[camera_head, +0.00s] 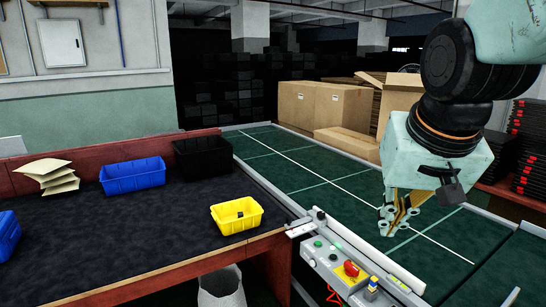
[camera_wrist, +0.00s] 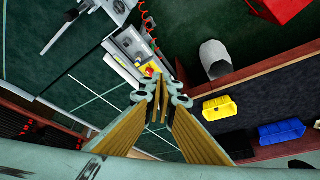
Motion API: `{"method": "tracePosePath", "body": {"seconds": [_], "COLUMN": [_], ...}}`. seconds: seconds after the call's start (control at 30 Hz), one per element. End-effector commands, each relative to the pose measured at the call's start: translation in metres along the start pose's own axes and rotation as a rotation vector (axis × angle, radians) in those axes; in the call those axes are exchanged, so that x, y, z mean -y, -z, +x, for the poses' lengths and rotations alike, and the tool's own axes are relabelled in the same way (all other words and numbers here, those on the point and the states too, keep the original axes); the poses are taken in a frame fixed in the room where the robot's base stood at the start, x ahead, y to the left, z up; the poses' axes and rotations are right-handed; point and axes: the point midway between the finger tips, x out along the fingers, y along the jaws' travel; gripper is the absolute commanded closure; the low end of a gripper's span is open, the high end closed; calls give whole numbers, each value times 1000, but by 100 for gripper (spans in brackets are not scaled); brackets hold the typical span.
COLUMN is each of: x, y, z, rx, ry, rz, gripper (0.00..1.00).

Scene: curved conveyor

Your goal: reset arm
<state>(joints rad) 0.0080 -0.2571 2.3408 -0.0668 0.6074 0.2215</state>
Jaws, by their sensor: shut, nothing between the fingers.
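My gripper (camera_head: 387,238) hangs from the pale green arm at the right of the head view, above the green conveyor (camera_head: 290,177). Its fingers point down and are shut with nothing between them. In the wrist view my gripper (camera_wrist: 165,95) shows with its yellow-brown finger pads meeting at the tips. It is apart from the bins and the table.
A yellow bin (camera_head: 236,215) holding a small dark object, a blue bin (camera_head: 132,176) and a black bin (camera_head: 200,152) stand on the dark-topped table (camera_head: 150,235). A control box (camera_head: 345,272) sits at the conveyor's near edge. Cardboard boxes (camera_head: 320,105) stand behind.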

Motion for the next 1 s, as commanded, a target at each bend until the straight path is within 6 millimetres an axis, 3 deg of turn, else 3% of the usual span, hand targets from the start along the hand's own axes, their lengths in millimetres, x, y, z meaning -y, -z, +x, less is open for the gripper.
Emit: {"method": "tracePosePath", "body": {"seconds": [0.5,0.8,1.0], "x": [-12,-18,-21], "y": [-99,-157,-185], "z": [-52,-74,-82], "rx": [54,88,104], "ry": [10,22,28], "rz": [-89,-141,-167], "gripper": [100,100,100]}}
